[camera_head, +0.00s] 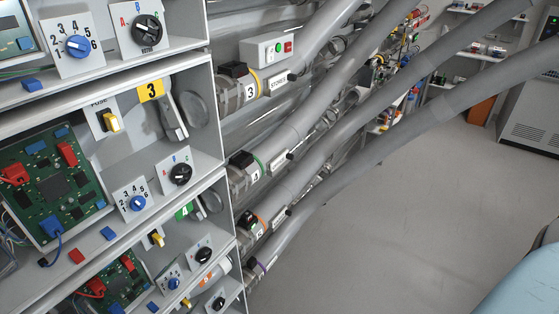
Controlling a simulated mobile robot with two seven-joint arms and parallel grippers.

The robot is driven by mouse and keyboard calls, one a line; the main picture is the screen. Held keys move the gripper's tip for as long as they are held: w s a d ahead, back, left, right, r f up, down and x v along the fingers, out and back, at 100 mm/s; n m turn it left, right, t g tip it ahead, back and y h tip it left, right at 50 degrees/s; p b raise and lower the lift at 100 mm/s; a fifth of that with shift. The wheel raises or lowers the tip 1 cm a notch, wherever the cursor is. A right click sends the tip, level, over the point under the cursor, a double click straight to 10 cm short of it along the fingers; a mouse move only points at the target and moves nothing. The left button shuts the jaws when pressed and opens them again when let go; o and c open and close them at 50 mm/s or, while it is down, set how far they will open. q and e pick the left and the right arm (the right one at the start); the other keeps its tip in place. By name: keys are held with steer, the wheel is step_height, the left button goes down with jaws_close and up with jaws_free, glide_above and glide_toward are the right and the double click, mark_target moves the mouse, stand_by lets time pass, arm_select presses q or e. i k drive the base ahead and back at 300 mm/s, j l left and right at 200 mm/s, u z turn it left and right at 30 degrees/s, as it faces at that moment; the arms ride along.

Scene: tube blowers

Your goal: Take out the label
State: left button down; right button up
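A yellow label with a black 3 (151,90) sits in the middle compartment of the grey cabinet, above a grey lever. A green label with a 4 (184,211) is in the compartment below, and an orange label (206,279) is lower still. Small white tags, one of them readable as a word starting with STO (278,85), hang by the tubes. The frame does not show which label is meant. Neither of my grippers is in view.
The cabinet holds circuit boards (55,185), blue dials (78,45), black knobs (148,28) and yellow switches (110,122). Thick grey tubes (290,150) run diagonally beside it. A button box (267,49) is above. Open floor (430,220) lies at right; a pale blue surface (525,280) fills the corner.

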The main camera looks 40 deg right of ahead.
mark_target(275, 164)
steer(key=l+u, duration=0.15)
steer(key=l, duration=0.75)
steer(key=l+u, duration=0.15)
steer(key=l, duration=0.8)
steer(key=l+u, duration=0.15)
steer(key=l, duration=0.75)
steer(key=k+l+u, duration=0.15)
steer(key=l, duration=0.8)
